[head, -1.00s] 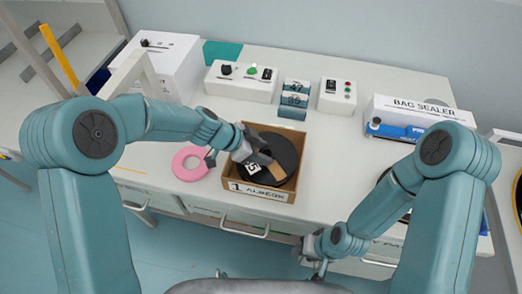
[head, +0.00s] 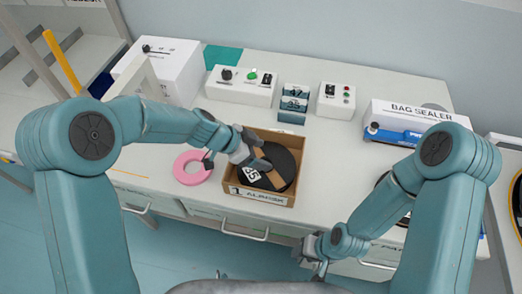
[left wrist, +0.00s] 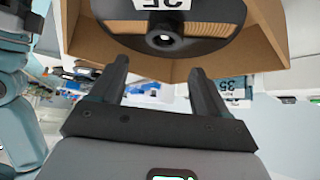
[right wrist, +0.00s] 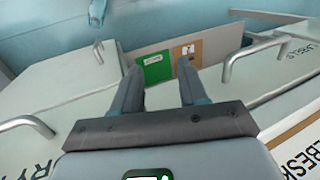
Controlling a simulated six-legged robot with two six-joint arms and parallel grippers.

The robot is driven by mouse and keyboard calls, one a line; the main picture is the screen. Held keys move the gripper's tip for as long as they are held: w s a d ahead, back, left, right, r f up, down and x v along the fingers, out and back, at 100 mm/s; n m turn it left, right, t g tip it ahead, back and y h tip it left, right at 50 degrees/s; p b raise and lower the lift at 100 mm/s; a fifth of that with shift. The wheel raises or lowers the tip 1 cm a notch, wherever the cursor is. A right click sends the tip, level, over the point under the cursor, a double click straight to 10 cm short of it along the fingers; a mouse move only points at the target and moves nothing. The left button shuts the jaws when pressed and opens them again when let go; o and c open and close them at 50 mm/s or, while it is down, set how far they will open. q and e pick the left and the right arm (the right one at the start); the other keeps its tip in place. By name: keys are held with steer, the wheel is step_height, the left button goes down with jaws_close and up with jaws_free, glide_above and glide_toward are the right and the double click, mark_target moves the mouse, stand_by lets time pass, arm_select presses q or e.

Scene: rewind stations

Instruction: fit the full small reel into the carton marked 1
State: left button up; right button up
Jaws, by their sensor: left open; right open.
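The cardboard carton marked 1 (head: 262,195) stands at the front edge of the bench. A black reel with tan winding (head: 285,165) and a white 35 label is inside its walls; I cannot tell whether it lies fully flat. My left gripper (head: 261,166) is over the carton's left part, at the reel. In the left wrist view the open fingers (left wrist: 158,68) have nothing between them, and the reel (left wrist: 205,14) and carton (left wrist: 260,50) are just beyond. My right gripper (head: 314,266) is open and empty, low before the bench; its fingers show in the right wrist view (right wrist: 160,68).
A pink ring (head: 192,167) lies left of the carton. Behind stand a control box (head: 240,88), blocks marked 47 and 35 (head: 292,116), and a smaller button box (head: 336,101). A bag sealer (head: 415,118) is at right.

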arm_select(q)
steer(key=b+v, duration=0.1)
steer(key=v, duration=1)
steer(key=shift+a, duration=0.15)
steer(key=shift+s+f, duration=0.1)
steer(key=shift+f, duration=0.05)
